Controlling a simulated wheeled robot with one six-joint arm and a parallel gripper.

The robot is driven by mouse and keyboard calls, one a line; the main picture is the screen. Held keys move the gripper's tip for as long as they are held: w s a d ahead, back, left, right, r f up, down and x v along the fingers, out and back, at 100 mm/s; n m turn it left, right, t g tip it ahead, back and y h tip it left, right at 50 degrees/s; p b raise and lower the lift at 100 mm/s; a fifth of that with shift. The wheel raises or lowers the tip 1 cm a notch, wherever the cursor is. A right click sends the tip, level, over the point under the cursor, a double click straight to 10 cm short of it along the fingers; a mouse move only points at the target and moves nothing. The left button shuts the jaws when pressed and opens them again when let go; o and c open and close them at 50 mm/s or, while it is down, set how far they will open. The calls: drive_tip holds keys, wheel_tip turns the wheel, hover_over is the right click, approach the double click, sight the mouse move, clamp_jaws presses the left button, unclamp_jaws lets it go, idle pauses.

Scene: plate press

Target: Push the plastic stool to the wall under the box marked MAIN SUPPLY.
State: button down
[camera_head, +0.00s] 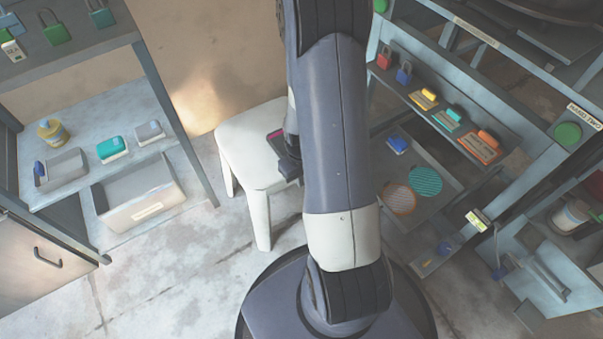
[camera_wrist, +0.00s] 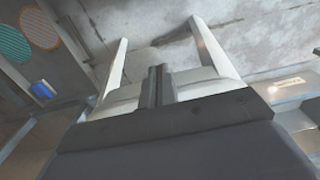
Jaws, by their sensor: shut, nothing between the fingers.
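The white plastic stool (camera_head: 246,150) stands upright on the floor left of my arm, between the shelf unit and the press. Part of its right side is hidden behind my arm. In the wrist view its pale seat (camera_wrist: 198,84) and two legs show beyond my fingers. My gripper (camera_wrist: 157,72) is shut and empty, at the stool's seat. In the head view my gripper (camera_head: 287,160) is partly hidden by my arm and overlaps the seat's right side; I cannot tell whether it touches. The tan wall (camera_head: 215,55) is behind the stool. No box marked MAIN SUPPLY is seen.
A grey shelf unit (camera_head: 170,110) with padlocks and trays stands on the left, close to the stool. A blue-grey rack (camera_head: 470,85) with padlocks, tags and round discs stands on the right. Bare floor (camera_head: 170,270) lies in front of the stool.

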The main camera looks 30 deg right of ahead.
sight(278, 173)
drive_tip(key=w+f+b, duration=0.2)
drive_tip(key=w+f, duration=0.2)
drive_tip(key=shift+f, duration=0.35)
drive_tip(key=shift+a, duration=0.1)
